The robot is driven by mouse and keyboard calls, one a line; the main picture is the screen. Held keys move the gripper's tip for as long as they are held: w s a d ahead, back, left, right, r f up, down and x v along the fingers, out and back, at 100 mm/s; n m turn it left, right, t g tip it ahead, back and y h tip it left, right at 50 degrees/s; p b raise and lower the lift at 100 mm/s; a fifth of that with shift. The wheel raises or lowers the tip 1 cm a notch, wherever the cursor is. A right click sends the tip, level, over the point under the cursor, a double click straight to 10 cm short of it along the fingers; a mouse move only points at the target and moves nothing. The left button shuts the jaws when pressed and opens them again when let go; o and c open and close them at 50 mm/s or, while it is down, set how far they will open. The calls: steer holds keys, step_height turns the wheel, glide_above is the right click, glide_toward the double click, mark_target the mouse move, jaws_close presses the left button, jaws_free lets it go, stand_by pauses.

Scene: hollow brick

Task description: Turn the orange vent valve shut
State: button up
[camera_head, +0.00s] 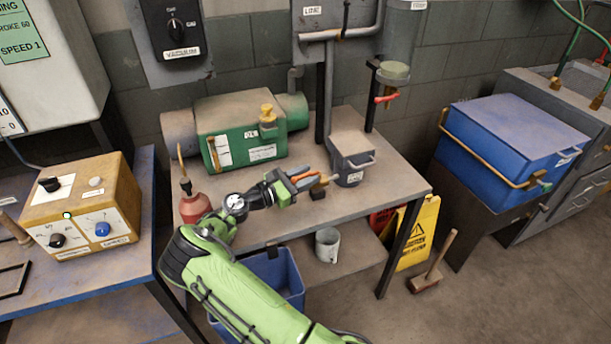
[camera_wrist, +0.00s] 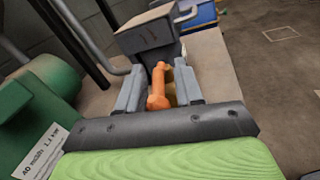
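The orange vent valve (camera_wrist: 159,86) shows in the wrist view as an orange handle over a brass-coloured body. It lies lengthwise between the two grey fingers of my gripper (camera_wrist: 160,92). Small gaps seem to show beside the handle, so the fingers appear open around it; contact is not clear. In the head view, my gripper (camera_head: 304,178) is low over the bench, pointing right, with a bit of the orange handle (camera_head: 299,178) between its fingers. A brass part shows just beyond the fingertips. Most of the valve body is hidden by the fingers.
A grey box with a handle (camera_head: 351,160) stands just beyond the fingertips. The green machine (camera_head: 240,130) stands behind my gripper. A red oil can (camera_head: 194,207) is near my forearm. A pipe with a red lever (camera_head: 386,99) hangs at the back. The bench's right front (camera_head: 400,185) is clear.

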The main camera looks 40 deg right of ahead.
steer(key=a+p, duration=0.1)
steer(key=a, duration=1.1)
steer(key=shift+w+p, duration=0.3)
steer(key=shift+w, duration=0.15)
steer(key=shift+c, duration=0.2)
